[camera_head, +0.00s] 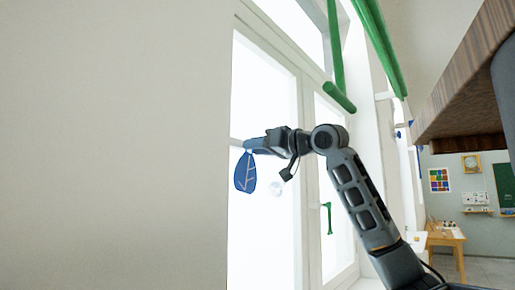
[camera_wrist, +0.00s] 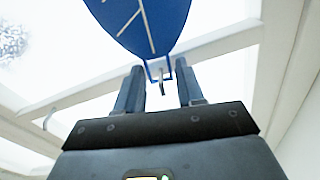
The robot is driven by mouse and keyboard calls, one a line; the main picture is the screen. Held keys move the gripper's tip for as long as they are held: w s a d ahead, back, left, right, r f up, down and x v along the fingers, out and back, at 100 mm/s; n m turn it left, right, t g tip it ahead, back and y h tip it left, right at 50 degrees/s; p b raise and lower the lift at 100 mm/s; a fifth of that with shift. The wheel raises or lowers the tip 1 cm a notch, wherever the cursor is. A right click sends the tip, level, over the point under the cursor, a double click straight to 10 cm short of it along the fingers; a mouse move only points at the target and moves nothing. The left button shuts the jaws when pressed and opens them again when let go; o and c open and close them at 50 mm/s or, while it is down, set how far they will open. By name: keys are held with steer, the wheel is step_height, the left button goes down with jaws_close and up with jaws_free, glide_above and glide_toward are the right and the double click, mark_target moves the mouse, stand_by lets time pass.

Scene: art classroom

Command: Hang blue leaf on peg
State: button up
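The blue leaf (camera_head: 245,172), with pale vein lines, hangs below the tip of my gripper (camera_head: 251,145) in front of the bright window. In the wrist view the leaf (camera_wrist: 148,22) fills the top middle, and its small blue loop (camera_wrist: 158,70) sits between my two fingertips (camera_wrist: 160,72). The fingers stand apart by about the loop's width and appear to press on its sides. A small dark piece shows inside or behind the loop; I cannot tell whether it is a peg. I cannot make out the peg clearly in either view.
The window frame (camera_head: 306,150) stands behind my gripper, with a plain wall (camera_head: 115,150) at left. Green bars (camera_head: 338,97) hang at the upper middle. A wooden overhang (camera_head: 465,75) is at upper right. A small table (camera_head: 447,237) stands far off at right.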

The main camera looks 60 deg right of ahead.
steer(key=o, duration=0.4)
steer(key=shift+c, duration=0.2)
steer(key=b+v, duration=0.2)
steer(key=v, duration=0.5)
steer(key=shift+s, duration=0.4)
steer(key=shift+a+f, duration=0.1)
